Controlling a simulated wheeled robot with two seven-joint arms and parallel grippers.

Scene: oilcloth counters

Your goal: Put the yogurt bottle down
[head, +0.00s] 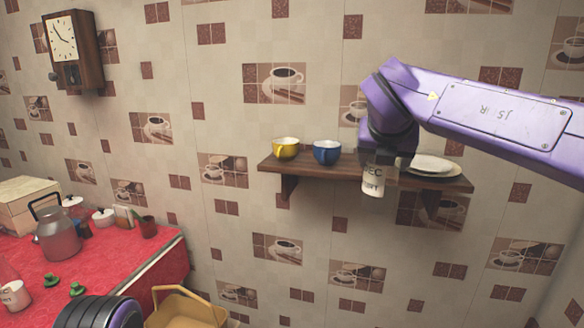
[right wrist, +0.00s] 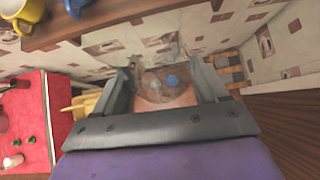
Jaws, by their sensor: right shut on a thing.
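The yogurt bottle (head: 373,183), white with dark lettering, hangs upright beneath my right gripper (head: 376,160), just in front of the wall shelf (head: 325,169). My right gripper is shut on its upper part, and the purple arm comes in from the right. In the right wrist view, the two grey fingers (right wrist: 166,78) stand on either side of a round, see-through shape, whose details are unclear. My left gripper is out of view; only a dark rounded part of my left arm shows at the bottom left of the head view.
On the shelf stand a yellow cup (head: 286,148), a blue cup (head: 327,152) and white plates (head: 432,165) at the right. A yellow basket (head: 187,308) is below.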

